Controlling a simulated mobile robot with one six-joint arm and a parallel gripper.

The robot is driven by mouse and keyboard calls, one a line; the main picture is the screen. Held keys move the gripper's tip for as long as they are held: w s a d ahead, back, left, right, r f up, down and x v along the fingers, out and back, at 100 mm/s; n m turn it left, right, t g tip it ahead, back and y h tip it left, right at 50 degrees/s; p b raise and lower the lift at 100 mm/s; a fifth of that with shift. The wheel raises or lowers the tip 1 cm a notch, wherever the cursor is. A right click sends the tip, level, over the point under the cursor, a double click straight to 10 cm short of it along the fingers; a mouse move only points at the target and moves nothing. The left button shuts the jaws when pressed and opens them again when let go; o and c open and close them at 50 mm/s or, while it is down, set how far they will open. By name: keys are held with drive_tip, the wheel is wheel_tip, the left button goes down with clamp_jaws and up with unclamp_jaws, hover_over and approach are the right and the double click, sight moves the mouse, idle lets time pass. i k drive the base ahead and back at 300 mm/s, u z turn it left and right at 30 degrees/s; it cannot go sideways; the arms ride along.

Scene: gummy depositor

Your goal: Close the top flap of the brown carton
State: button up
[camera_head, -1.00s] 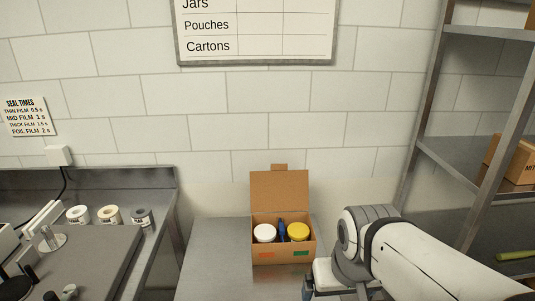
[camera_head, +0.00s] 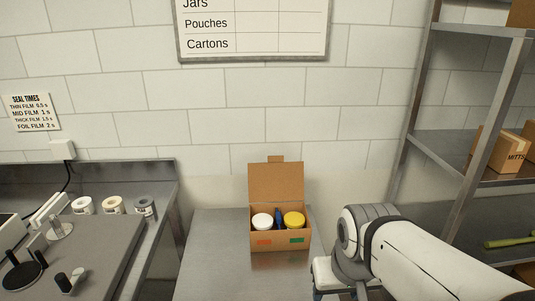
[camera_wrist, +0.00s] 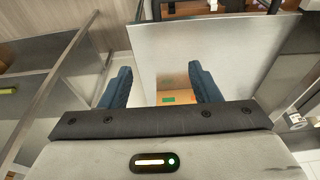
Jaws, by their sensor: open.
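The brown carton (camera_head: 279,241) stands on the steel table in the head view. Its top flap (camera_head: 276,182) stands upright at the back, with a small tab on its upper edge. Inside are a white-lidded jar, a yellow-lidded jar and a dark blue item between them. In the wrist view my gripper (camera_wrist: 158,84) is open and empty, with blue fingers apart. The carton's front (camera_wrist: 177,97) shows between the fingers, some distance beyond them. In the head view my arm is at the lower right, apart from the carton; the fingers are hardly visible there.
The steel table (camera_head: 215,265) is bare around the carton. A shelf rack (camera_head: 447,155) with cartons stands at the right. A counter (camera_head: 110,260) with several film rolls and a sealer is at the left. A wall board (camera_head: 255,28) hangs above.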

sight(276, 179)
drive_tip(key=u, duration=0.05)
drive_tip(key=k, duration=0.4)
drive_tip(key=u, duration=2.85)
drive_tip(key=k, duration=1.25)
drive_tip(key=z, duration=2.1)
drive_tip(key=i, duration=1)
